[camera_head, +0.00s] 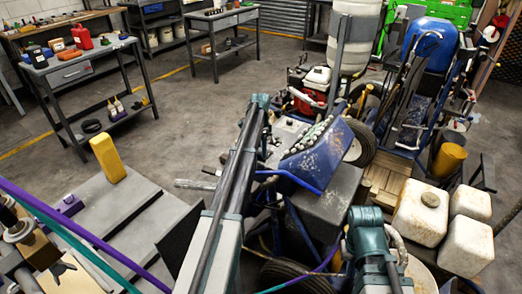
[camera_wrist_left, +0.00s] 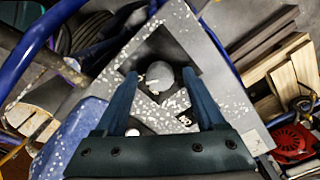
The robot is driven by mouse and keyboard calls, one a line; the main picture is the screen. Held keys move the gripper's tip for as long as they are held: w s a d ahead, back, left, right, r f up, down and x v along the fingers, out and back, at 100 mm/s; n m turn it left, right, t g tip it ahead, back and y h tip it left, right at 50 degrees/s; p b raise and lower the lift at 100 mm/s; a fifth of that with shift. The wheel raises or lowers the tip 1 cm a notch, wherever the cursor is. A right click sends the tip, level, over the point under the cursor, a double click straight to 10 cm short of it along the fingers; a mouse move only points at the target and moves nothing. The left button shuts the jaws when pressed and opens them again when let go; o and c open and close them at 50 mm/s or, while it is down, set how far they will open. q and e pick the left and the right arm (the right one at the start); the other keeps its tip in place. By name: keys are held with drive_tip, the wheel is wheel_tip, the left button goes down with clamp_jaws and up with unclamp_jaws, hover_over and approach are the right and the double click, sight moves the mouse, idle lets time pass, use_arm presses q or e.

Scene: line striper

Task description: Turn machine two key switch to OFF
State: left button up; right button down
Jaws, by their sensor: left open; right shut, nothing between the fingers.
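In the left wrist view, a round grey key switch (camera_wrist_left: 160,76) with a light metal part at its front sits on a dark, white-speckled panel (camera_wrist_left: 128,60). My left gripper (camera_wrist_left: 159,75) is open, with one finger on each side of the switch. I cannot tell whether the fingers touch it. White marks beside the switch are partly covered, and its setting is not readable. In the head view, the blue line striper (camera_head: 322,158) stands at the middle, with my left arm reaching over its left side. The left fingers do not show clearly there. My right gripper is not in view.
Blue frame tubes run past the panel, and a red engine (camera_wrist_left: 294,143) is at the lower right of the wrist view. White jugs (camera_head: 420,212) stand at the right.

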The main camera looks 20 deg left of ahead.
use_arm(q)
clamp_jaws()
drive_tip(key=shift+n, duration=0.3)
drive_tip(key=n, duration=0.5)
drive_tip(key=shift+n, duration=0.3)
drive_tip(key=n, duration=0.5)
drive_tip(key=shift+n, duration=0.5)
unclamp_jaws()
